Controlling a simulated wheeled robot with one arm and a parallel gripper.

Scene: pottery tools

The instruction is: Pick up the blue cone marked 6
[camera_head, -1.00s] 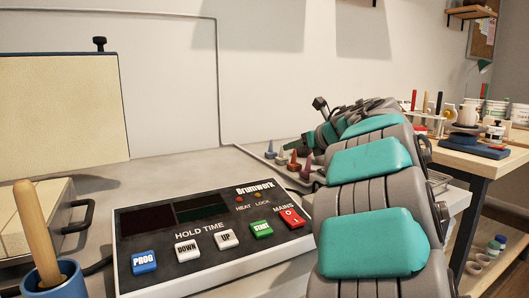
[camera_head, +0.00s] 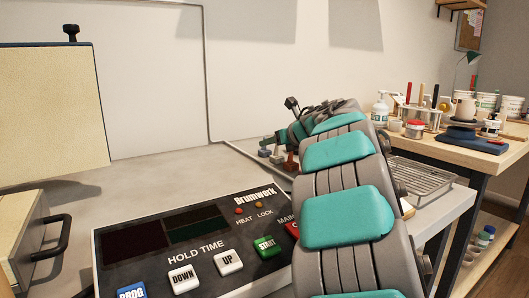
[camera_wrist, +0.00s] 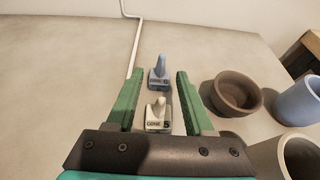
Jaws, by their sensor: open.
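The blue cone marked 6 (camera_wrist: 159,72) stands upright on its base in the wrist view, between or just beyond my gripper's fingertips. A white cone marked 5 (camera_wrist: 158,114) stands nearer, between the fingers. My gripper (camera_wrist: 160,82) is open, with one green finger on each side of the cones; I see no contact. In the head view my gripper (camera_head: 272,141) is small and partly hidden by my arm, above the row of cones. A bluish cone base (camera_head: 264,153) shows there, but I cannot read its mark.
In the wrist view a brown bowl (camera_wrist: 236,92), a blue cup (camera_wrist: 300,101) and a grey pot (camera_wrist: 298,158) stand to the right. A white rod or cable (camera_wrist: 136,38) runs behind. The head view shows a controller panel (camera_head: 190,252) and a wire rack (camera_head: 420,178).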

